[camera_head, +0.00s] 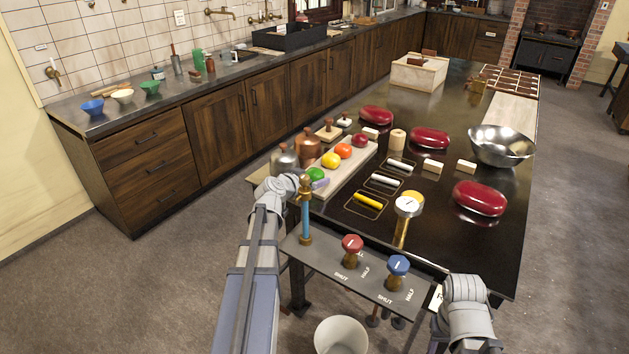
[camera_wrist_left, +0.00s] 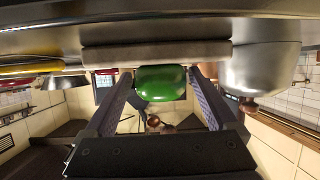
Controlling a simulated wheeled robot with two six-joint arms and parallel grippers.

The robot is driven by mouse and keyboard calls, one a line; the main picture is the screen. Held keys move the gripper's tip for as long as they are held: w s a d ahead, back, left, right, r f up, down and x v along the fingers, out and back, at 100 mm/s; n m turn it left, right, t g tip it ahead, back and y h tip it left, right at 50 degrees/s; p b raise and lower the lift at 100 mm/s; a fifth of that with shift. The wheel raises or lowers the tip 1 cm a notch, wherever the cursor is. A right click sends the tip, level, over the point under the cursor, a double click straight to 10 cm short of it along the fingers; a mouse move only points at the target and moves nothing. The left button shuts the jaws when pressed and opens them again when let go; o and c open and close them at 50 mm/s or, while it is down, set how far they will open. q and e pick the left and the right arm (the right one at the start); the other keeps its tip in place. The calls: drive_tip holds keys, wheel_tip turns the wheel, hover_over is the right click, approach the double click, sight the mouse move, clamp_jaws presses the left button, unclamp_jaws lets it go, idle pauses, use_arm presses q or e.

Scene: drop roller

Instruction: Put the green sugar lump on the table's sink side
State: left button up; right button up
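The green sugar lump (camera_head: 315,174) sits at the near end of a pale board (camera_head: 345,168) on the dark table (camera_head: 430,105), in line with yellow, orange and red lumps. My left gripper (camera_head: 308,184) is at that near end. In the left wrist view the green lump (camera_wrist_left: 162,83) shows between the two spread fingertips of my left gripper (camera_wrist_left: 160,78), with narrow gaps beside it. The gripper is open. The board's edge (camera_wrist_left: 155,53) shows beyond. The table's sink side is its left side, facing the counter with taps. My right gripper is out of view.
A grey metal bottle (camera_head: 284,161) and a copper bottle (camera_head: 307,147) stand close left of the board. A yellow roller (camera_head: 368,202) and silver rollers lie to the right. A gauge (camera_head: 408,206) and valve panel (camera_head: 370,277) are at the front.

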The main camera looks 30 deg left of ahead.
sight(312, 172)
use_arm(q)
drive_tip(key=c, duration=1.3)
wheel_tip(312, 172, up, 10)
drive_tip(key=p, duration=1)
drive_tip(key=shift+c, duration=0.2)
